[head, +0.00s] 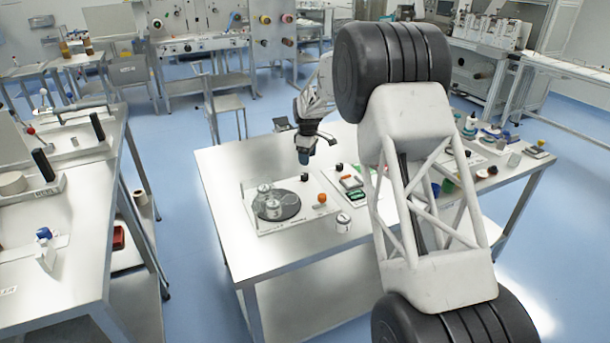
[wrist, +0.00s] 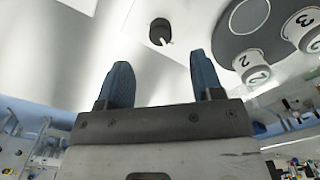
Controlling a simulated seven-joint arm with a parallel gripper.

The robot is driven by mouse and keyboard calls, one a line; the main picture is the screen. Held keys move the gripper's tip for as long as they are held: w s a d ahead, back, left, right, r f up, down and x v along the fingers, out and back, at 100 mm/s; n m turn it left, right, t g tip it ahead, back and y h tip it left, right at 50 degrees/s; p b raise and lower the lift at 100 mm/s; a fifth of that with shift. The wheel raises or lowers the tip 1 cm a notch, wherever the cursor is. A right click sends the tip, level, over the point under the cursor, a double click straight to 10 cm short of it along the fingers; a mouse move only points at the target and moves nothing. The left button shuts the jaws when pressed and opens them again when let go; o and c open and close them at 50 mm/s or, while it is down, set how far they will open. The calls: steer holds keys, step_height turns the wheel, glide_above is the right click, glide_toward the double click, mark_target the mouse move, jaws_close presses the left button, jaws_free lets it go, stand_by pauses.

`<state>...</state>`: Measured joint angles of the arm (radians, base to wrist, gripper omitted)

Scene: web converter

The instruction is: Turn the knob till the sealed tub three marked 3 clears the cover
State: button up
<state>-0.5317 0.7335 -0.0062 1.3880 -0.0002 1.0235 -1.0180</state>
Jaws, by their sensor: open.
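The knob (wrist: 160,32) is black and round with a small white pointer. It stands on the pale board in the wrist view, just beyond my fingertips, and shows as a small dark block in the head view (head: 305,177). My gripper (wrist: 159,62) is open and empty, its blue fingers apart and short of the knob; in the head view it hangs above the table (head: 304,158). The grey disc (wrist: 229,44) carries white tubs: tub three marked 3 (wrist: 303,28), partly cut off at the right, and a tub marked 2 (wrist: 252,68).
The grey disc's board lies on the steel table (head: 290,250), with an orange ball (head: 322,198) on it. A white tub (head: 343,222) stands apart to its right. Several small items crowd the table's right side; its front left is bare.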

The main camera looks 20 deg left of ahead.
mark_target(305, 175)
steer(key=shift+w+a+f, duration=0.1)
steer(key=shift+a+f, duration=0.4)
steer(key=shift+a, duration=0.05)
steer(key=shift+f, duration=3.85)
steer(key=shift+c, duration=0.3)
steer(key=c, duration=0.9)
steer(key=shift+o, duration=0.2)
